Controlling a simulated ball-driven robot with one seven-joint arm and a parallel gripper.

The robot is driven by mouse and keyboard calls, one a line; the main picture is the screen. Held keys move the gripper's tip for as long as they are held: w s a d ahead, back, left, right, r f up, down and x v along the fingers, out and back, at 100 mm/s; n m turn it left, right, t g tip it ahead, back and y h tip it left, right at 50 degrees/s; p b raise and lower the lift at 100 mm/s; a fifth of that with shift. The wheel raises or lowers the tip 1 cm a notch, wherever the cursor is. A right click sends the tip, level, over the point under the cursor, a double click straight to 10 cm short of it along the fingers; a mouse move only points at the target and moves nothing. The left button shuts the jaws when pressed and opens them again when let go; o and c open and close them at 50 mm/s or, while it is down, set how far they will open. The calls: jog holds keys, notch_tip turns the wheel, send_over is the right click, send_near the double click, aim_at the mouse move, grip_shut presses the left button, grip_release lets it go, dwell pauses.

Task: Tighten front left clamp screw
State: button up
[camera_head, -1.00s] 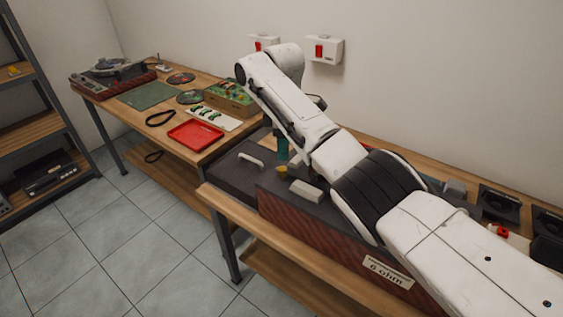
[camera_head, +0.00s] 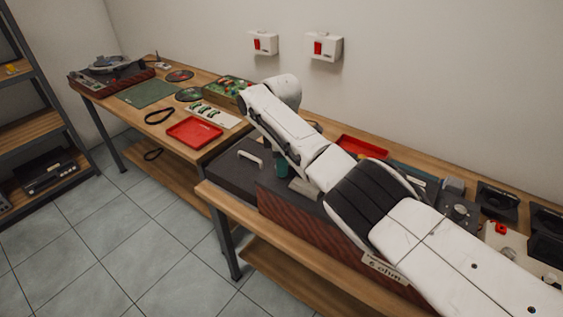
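A long dark unit with a reddish wood-grain front (camera_head: 290,205) lies on the near bench, with a label reading "ohm" partly covered by my arm. A pale handle (camera_head: 250,159) stands on its dark top at the left. A teal upright piece (camera_head: 282,169) shows just below my white arm, over the unit's left part. A pale grey block (camera_head: 304,189) sits beside it, partly covered. My gripper is hidden behind my arm, so its fingers and any hold do not show. I cannot make out the front left clamp screw.
The left bench holds a red tray (camera_head: 194,132), a green mat (camera_head: 148,96), a box of parts (camera_head: 226,92) and a turntable (camera_head: 112,72). Behind my arm lie another red tray (camera_head: 362,147) and black speakers (camera_head: 497,202). The floor (camera_head: 120,250) in front is clear.

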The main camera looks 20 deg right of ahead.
grip_shut()
jog(key=shift+m, duration=0.3)
jog(key=m, duration=0.4)
jog(key=shift+m, duration=0.3)
jog(key=m, duration=0.4)
jog(key=shift+b, duration=0.35)
jog(key=m, duration=0.6)
jog(key=shift+m, duration=0.4)
jog(key=m, duration=0.5)
jog(key=shift+m+b, duration=0.4)
jog(key=shift+w+r, duration=0.1)
